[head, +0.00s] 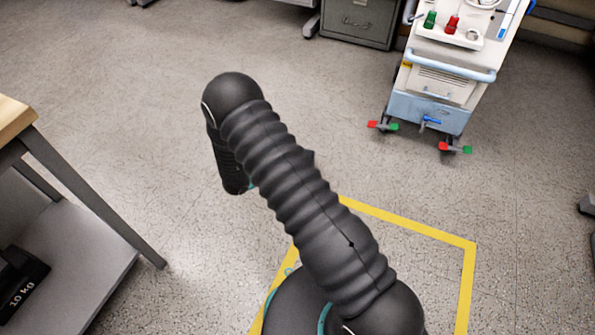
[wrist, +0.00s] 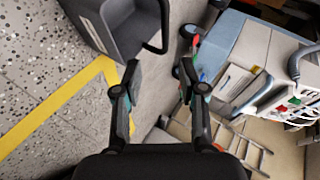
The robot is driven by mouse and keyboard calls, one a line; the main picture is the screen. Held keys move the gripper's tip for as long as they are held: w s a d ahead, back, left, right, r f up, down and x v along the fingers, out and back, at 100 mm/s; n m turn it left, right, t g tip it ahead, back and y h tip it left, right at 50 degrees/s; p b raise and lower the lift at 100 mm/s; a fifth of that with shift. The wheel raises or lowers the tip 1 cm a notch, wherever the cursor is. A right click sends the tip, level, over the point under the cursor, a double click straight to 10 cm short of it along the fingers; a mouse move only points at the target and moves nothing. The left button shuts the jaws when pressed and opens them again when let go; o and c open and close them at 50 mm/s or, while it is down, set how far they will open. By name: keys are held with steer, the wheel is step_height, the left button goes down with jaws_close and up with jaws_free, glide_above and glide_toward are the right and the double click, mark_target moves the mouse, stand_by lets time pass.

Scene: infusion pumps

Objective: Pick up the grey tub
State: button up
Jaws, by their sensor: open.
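No grey tub can be made out for certain in either view. In the wrist view, a dark grey box-like object (wrist: 118,28) with a black loop on its right side is cut off by the top edge; I cannot tell whether it is the tub. My gripper (wrist: 158,92) shows in the wrist view with its two fingers apart and nothing between them. The grey object lies beyond the fingers, up and to the left, not touching them. In the head view my black arm fills the middle and my gripper cannot be made out.
A blue and white trolley (head: 432,112) stands at the upper right, with green and red items on top. A grey cabinet (head: 358,22) is behind. A workbench (head: 12,118) with a 10 kg weight (head: 22,285) on its lower shelf is at left. Yellow tape (head: 410,222) marks the open floor.

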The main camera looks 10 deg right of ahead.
steer(key=shift+w+a+r+b+x, duration=0.1)
steer(key=shift+w+x, duration=0.05)
steer(key=shift+x, duration=1.7)
steer(key=shift+w+a+r+b+x, duration=0.1)
steer(key=shift+w+b+x, duration=0.1)
steer(key=shift+x, duration=1.65)
steer(key=shift+w+r+b+x, duration=0.1)
steer(key=shift+w+x, duration=0.05)
steer(key=shift+x, duration=1.7)
jaws_close()
